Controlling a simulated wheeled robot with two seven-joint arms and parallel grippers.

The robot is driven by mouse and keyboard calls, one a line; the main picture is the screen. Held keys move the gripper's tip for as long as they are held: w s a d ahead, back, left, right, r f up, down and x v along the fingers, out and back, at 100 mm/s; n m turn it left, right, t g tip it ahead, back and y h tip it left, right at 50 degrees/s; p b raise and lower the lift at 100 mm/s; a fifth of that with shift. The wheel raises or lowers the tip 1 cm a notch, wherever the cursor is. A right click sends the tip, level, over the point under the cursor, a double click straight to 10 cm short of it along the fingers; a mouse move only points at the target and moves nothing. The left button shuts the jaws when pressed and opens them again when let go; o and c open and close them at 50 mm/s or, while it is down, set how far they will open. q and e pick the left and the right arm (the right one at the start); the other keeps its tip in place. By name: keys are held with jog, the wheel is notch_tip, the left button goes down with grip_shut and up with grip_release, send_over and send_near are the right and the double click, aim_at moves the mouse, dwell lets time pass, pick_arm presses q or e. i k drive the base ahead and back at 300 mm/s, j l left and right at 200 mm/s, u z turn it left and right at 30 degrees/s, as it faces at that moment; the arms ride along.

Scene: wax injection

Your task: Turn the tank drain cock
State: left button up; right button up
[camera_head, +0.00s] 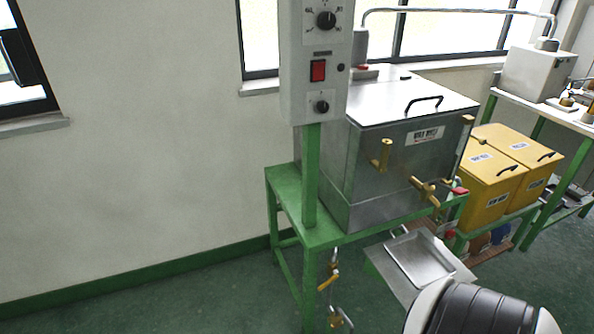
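A grey metal tank (395,175) with a black-handled lid stands on a green frame (345,232). A brass cock (425,188) sticks out low on its front, with a red part near its right. A brass upright fitting (381,155) sits higher on the front. Below the frame, a pipe carries a small cock with a yellow lever (329,281), and another brass fitting (341,318) is lower. I cannot tell for certain which one is the drain cock. Neither gripper shows; a white and black ribbed arm part of mine is at the bottom right.
A control box (317,60) on a green post stands before the tank's left side. A metal tray (418,258) lies in front of the frame. Yellow bins (490,185) and a green bench stand to the right. Floor at the lower left is clear.

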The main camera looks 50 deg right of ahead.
aim_at(335, 273)
jog(key=i+z, duration=0.25)
jog(key=i, duration=0.15)
jog(key=i+j+z, duration=0.5)
jog(key=i, duration=0.2)
jog(key=l, duration=0.1)
